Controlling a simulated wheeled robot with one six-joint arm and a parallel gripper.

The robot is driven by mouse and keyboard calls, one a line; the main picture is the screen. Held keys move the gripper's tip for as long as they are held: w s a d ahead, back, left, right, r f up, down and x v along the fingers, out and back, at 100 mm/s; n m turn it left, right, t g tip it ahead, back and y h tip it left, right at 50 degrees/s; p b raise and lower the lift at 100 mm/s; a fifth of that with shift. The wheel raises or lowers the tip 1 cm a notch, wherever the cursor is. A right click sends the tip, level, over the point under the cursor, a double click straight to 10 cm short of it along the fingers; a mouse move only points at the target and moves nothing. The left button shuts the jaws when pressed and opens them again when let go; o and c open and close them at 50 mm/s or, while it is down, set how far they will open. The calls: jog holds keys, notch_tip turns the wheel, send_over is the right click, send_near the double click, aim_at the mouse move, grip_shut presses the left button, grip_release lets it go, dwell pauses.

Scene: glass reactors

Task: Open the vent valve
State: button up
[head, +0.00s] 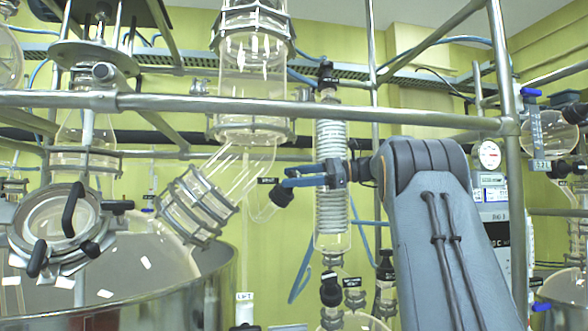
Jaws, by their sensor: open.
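My gripper (287,178) with its blue fingers shows in the head view, reaching left from my grey arm. Its fingers are parted and empty. A black knob (281,196) sits just below the fingertips, at the end of a bent glass tube. A small black label (267,181) stands just left of the fingertips; its text is too small to read surely, so I cannot tell for certain that this knob is the vent valve. I cannot tell whether the fingertips touch the knob.
A coiled glass condenser (331,215) stands behind the gripper. A horizontal steel rail (300,110) crosses above it. A slanted glass section (196,206) in a metal clamp is to the left, over a large steel vessel (190,290). More black knobs (331,291) are lower down.

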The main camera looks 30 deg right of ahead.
aim_at(294, 171)
notch_tip(294, 171, up, 10)
jog(key=shift+f, duration=0.2)
dwell(0.5)
